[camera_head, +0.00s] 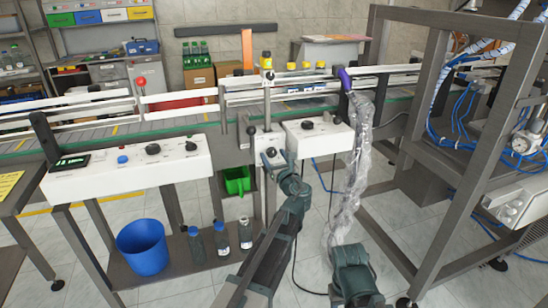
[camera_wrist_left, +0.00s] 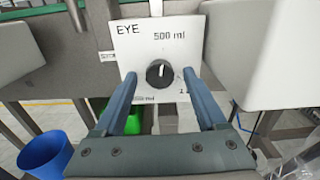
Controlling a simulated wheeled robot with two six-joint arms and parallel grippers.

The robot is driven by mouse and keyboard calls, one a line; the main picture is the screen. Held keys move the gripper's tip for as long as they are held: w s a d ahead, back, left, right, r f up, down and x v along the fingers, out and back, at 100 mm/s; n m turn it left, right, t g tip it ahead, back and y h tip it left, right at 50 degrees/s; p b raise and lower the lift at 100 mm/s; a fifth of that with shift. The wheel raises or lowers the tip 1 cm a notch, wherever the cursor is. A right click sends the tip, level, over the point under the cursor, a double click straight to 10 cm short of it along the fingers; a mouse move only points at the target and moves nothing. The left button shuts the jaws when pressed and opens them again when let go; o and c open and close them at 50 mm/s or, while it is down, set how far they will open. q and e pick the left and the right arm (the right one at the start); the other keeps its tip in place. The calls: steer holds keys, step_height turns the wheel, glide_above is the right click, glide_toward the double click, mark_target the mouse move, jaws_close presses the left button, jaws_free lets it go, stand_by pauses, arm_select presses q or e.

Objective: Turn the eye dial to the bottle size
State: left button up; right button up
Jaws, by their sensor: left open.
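The eye dial (camera_wrist_left: 159,73) is a round black knob on a white plate (camera_wrist_left: 128,38) marked EYE. The label 500 ml is above it. The dial's white mark points up, roughly toward 500 ml. The lower labels are partly hidden by my fingers. In the head view the dial (camera_head: 270,152) sits on the small white box below the conveyor. My left gripper (camera_wrist_left: 159,78) is open, its blue-grey fingers on either side of the dial, with gaps showing. It also shows in the head view (camera_head: 282,166). My right arm is at the bottom centre-right; its fingers cannot be made out.
White control boxes (camera_head: 130,172) flank the dial. A clear plastic strip (camera_head: 357,160) hangs from a purple piece to the right. A blue bucket (camera_head: 142,247) and bottles (camera_head: 221,238) stand below. A green bin (camera_head: 237,181) hangs behind. A grey frame (camera_head: 432,150) stands right.

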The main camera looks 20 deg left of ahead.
arm_select(q)
jaws_close()
stand_by(0.4)
steer(key=shift+n, duration=0.4)
steer(key=n, duration=0.4)
steer(key=shift+n, duration=0.4)
steer(key=n, duration=0.5)
steer(key=shift+n, duration=0.3)
steer(key=n, duration=1)
steer(key=shift+n, duration=0.4)
